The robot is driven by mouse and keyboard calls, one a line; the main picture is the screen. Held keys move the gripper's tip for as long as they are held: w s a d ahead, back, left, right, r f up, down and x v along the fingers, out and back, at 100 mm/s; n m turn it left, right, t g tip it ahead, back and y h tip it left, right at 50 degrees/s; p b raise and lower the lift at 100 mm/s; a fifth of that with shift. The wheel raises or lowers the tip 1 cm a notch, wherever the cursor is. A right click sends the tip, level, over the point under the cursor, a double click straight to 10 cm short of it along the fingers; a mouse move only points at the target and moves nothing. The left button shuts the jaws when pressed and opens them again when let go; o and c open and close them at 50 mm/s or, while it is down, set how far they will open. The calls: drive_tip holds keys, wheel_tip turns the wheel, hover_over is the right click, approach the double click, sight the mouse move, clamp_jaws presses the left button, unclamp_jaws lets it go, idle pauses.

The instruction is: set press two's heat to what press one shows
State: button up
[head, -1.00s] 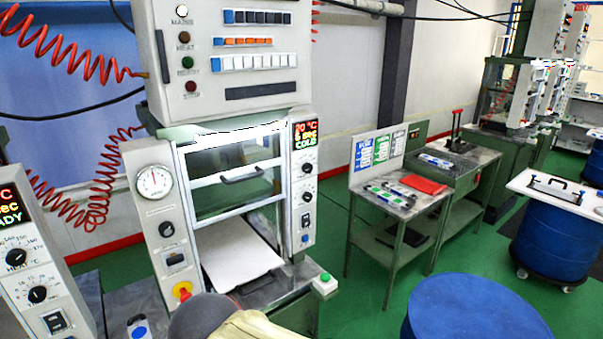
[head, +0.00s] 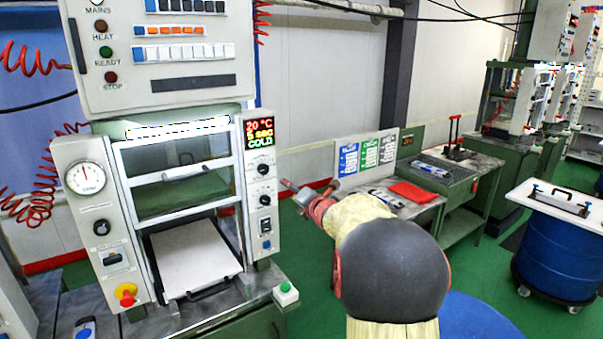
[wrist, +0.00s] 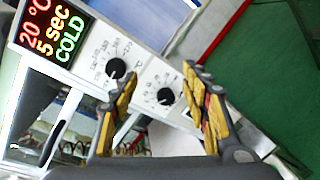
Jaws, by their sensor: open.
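The press in the middle of the head view has a lit display (head: 260,132) reading 20 °C, 5 sec, COLD; it also shows in the wrist view (wrist: 50,30). Below it are two black dials, an upper one (head: 263,170) and a lower one (head: 264,198). In the wrist view the upper dial (wrist: 116,68) is beside the left finger and the lower dial (wrist: 165,96) appears between the fingers. My gripper (head: 294,190) is open and empty, just right of the panel; its yellow-padded fingers show in the wrist view (wrist: 160,72). Contact with a dial is not visible.
Below the dials are a switch (head: 265,226) and a green button (head: 286,293). A red-and-yellow stop knob (head: 126,294) is on the press's left side. A work table with a red folder (head: 414,192) stands behind my arm. Another press's panel is cut off at the left edge.

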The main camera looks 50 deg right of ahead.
sight(265, 170)
drive_tip(key=w+a+r+n+t+y, duration=0.2)
drive_tip(key=a+r+n, duration=0.2)
drive_tip(key=n, duration=0.2)
drive_tip(key=shift+n, duration=0.3)
drive_tip(key=x, duration=0.7)
drive_tip(key=shift+w+r+b, duration=0.15)
drive_tip(key=shift+r+b, duration=0.15)
drive_tip(key=shift+b, duration=0.05)
drive_tip(key=shift+c, duration=0.8)
drive_tip(key=c, duration=1)
